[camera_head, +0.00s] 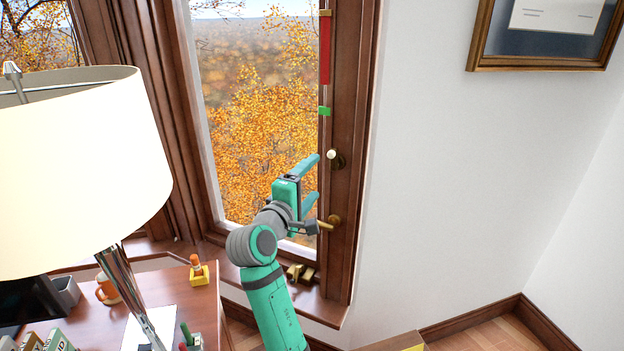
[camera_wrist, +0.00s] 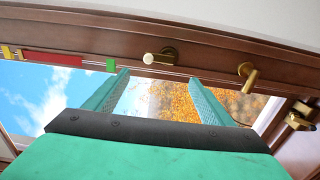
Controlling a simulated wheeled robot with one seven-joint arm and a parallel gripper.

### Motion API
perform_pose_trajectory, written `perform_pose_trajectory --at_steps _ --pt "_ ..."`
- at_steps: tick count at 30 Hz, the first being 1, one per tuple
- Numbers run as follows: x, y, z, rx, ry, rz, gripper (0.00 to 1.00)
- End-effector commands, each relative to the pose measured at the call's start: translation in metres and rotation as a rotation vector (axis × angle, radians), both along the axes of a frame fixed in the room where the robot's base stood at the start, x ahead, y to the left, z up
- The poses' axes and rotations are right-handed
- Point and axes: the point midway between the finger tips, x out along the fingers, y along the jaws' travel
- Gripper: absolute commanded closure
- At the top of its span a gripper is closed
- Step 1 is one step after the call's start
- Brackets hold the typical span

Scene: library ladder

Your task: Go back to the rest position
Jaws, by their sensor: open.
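My gripper (camera_head: 314,180) is open and empty, raised in front of the tall window near its right frame. A knob with a white end (camera_head: 331,155) and a brass handle (camera_head: 328,223) sit on the window frame beside the fingers. In the wrist view the white-ended knob (camera_wrist: 150,58) is just past the fingertips, and the brass handle (camera_wrist: 248,76) is to the right. I cannot tell whether a finger touches either one.
A red strip (camera_head: 325,50) and a green block (camera_head: 324,111) are on the frame above. A desk (camera_head: 180,300) with a large lamp (camera_head: 75,170), an orange mug (camera_head: 107,291) and a yellow holder (camera_head: 199,275) stands at lower left.

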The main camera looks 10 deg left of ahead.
Motion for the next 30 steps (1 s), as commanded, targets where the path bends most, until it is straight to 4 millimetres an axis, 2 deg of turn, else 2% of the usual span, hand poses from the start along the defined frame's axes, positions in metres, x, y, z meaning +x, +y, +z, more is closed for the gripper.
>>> perform_pose_trajectory --at_steps 9,13,16,20,24,30 --pt "0.0 0.002 0.0 0.0 0.0 0.003 0.24" --pt "-0.001 0.003 -0.015 0.017 0.005 0.017 0.24" --pt "-0.006 0.005 -0.046 0.055 0.014 0.045 0.24" --pt "-0.019 0.007 -0.1 0.136 0.03 0.094 0.24" --pt "-0.04 0.01 -0.157 0.235 0.043 0.143 0.24" --pt "-0.08 0.01 -0.228 0.384 0.058 0.194 0.24"
